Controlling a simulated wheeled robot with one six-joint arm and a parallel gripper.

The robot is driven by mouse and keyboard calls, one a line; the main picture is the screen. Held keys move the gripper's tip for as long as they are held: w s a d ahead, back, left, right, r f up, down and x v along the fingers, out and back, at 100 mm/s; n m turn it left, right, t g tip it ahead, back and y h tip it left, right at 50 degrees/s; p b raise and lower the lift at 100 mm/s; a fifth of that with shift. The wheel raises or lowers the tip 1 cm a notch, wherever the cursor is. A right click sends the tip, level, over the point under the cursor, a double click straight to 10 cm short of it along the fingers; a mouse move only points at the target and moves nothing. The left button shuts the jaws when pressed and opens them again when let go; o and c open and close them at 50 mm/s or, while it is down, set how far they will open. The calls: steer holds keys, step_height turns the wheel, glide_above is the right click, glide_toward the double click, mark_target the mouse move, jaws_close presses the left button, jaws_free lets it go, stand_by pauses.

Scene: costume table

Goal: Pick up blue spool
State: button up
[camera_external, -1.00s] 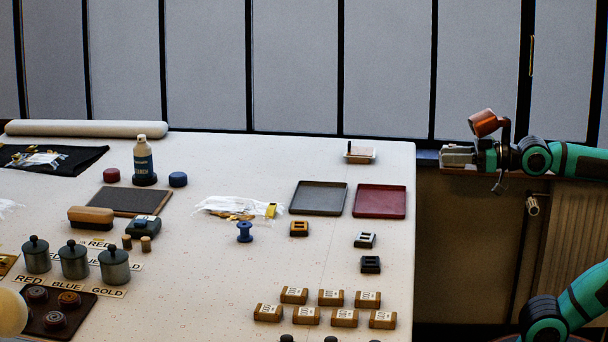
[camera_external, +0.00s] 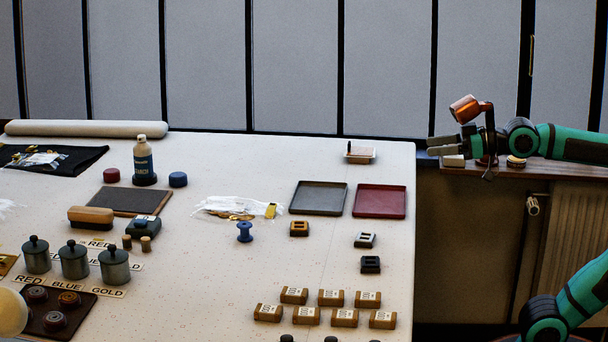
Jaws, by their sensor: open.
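The blue spool (camera_external: 244,232) stands upright on the white table, near the middle of the view, just in front of a white cloth bundle. My gripper (camera_external: 432,147) is at the right, at the table's back right corner, well away from the spool and higher in the picture. Its fingers point left and are apart, with nothing visible between them.
A grey tray (camera_external: 318,198) and a red tray (camera_external: 380,201) lie between the spool and my gripper. Several tan boxes (camera_external: 294,295) stand in front. The table around the spool is mostly clear.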

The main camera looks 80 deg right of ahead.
steer(key=w+a+r+g, duration=0.1)
steer(key=w+r+g, duration=0.3)
steer(key=w, duration=0.7)
steer(key=m+g, duration=0.3)
steer(key=g, duration=0.9)
glide_above(244, 224)
step_height(244, 224, down, 6)
steer(key=f, duration=1.1)
steer(key=shift+s+f, duration=0.15)
steer(key=shift+s, duration=0.05)
steer(key=shift+w+f, duration=0.2)
steer(key=shift+f, duration=2.55)
steer(key=c, duration=1.1)
